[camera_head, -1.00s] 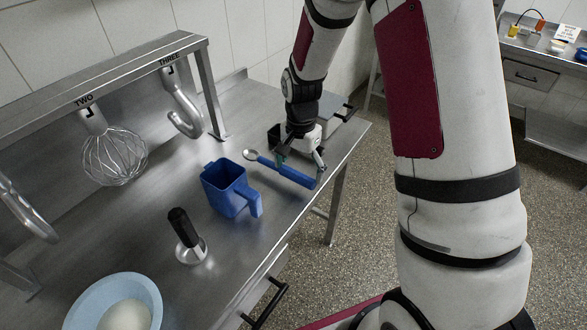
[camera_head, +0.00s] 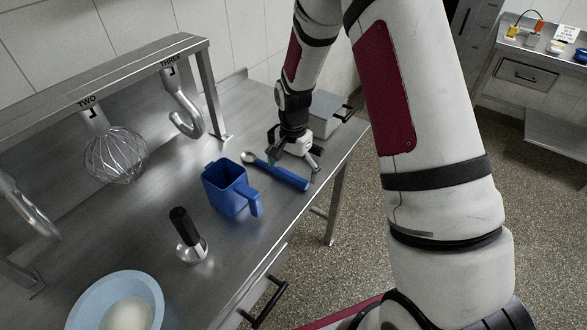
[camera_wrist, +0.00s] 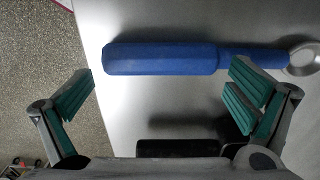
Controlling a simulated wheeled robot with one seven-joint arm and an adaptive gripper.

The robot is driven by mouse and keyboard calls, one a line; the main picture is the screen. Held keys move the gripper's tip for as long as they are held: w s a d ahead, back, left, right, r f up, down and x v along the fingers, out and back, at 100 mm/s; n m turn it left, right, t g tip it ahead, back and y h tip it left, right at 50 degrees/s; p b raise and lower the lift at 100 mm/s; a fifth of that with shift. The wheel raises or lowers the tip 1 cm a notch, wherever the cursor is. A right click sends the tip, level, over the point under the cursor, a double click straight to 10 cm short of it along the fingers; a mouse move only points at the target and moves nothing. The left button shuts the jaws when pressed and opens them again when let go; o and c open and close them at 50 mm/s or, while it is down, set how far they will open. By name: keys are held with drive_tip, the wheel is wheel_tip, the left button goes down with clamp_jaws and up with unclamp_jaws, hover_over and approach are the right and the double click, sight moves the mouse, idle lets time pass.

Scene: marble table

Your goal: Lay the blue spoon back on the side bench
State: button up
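The blue spoon (camera_head: 290,179) has a thick blue handle and a steel bowl. It appears to lie on the steel bench (camera_head: 150,235), with its bowl toward the mug and its handle toward the bench's front edge. My gripper (camera_head: 295,167) is just above and behind the spoon, pointing down. In the wrist view my gripper (camera_wrist: 163,84) is open, with its two green-padded fingers wide apart. The spoon handle (camera_wrist: 165,59) runs across just beyond the fingertips, and the right fingertip overlaps it in the picture. Nothing is between the pads.
A blue mug (camera_head: 226,187) stands left of the spoon. A grey box (camera_head: 325,120) sits behind my gripper. A whisk (camera_head: 115,155) and hook (camera_head: 186,118) hang from a rack. Another bench (camera_head: 540,75) stands far right.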

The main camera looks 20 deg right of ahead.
drive_tip(key=shift+f, duration=0.1)
idle(0.3)
wheel_tip(320, 180, up, 14)
drive_tip(key=b, duration=0.2)
drive_tip(key=s+r+n+t, duration=0.2)
drive_tip(key=s+r+n, duration=0.2)
drive_tip(key=s+r, duration=0.7)
drive_tip(key=s+r+n+t, duration=0.1)
drive_tip(key=s+r+n, duration=0.1)
drive_tip(key=s, duration=0.5)
drive_tip(key=s+r+n+t, duration=0.2)
drive_tip(key=s+r+n, duration=0.1)
drive_tip(key=s, duration=0.5)
drive_tip(key=shift+a+n, duration=0.2)
drive_tip(key=shift+n, duration=0.7)
drive_tip(key=shift+s, duration=0.1)
